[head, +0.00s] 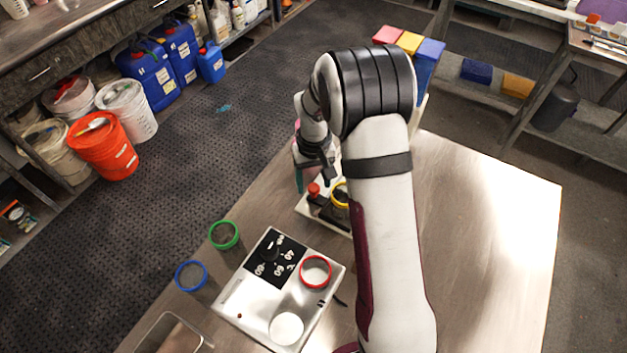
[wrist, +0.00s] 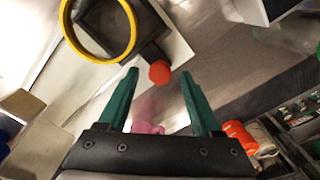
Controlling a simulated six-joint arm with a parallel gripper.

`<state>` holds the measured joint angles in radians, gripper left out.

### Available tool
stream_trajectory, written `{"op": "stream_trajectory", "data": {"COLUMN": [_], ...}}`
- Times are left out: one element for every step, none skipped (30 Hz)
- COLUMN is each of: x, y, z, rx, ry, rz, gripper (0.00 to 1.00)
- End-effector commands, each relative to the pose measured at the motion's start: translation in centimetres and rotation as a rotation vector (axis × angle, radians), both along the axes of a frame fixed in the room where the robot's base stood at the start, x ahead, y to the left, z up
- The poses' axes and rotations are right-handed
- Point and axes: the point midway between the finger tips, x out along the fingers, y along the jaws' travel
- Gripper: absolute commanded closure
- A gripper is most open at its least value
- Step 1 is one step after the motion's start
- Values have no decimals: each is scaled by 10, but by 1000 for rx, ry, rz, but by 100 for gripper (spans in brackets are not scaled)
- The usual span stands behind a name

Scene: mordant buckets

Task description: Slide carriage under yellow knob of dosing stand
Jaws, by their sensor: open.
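The carriage is a dark block (wrist: 143,52) with a red round handle (wrist: 160,73), carrying a yellow-rimmed cup (wrist: 128,50). It lies on the white base (wrist: 176,48) of the dosing stand. In the head view the red handle (head: 314,189) and yellow rim (head: 341,204) show left of my arm. My gripper (wrist: 160,76) is open, with the red handle between its green fingertips in the wrist view; I see no contact. In the head view my gripper (head: 312,178) is beside the handle.
Red (head: 388,35), yellow (head: 410,42) and blue (head: 431,50) containers stand behind my arm. A scale (head: 245,298) with a red ring (head: 316,272) and white dish (head: 287,328) is in front. The table's right side is clear.

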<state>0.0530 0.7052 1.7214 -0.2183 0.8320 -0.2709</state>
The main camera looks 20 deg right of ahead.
Motion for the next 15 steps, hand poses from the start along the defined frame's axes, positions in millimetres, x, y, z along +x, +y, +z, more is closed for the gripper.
{"op": "stream_trajectory", "data": {"x": [0,0,0,0,0,0,0,0,0,0,0,0,0,0,0], "y": [0,0,0,0,0,0,0,0,0,0,0,0,0,0,0], "z": [-4,-5,-7,-7,-8,-8,-8,-7,-7,-7,-7,-7,-7,-7,-7], "rx": [0,0,0,0,0,0,0,0,0,0,0,0,0,0,0], "ry": [1,1,0,0,0,0,0,0,0,0,0,0,0,0,0], "rz": [0,0,0,0,0,0,0,0,0,0,0,0,0,0,0], "gripper": [34,34,34,34,34,34,34,34,34,34,37,45,50,55,63]}}
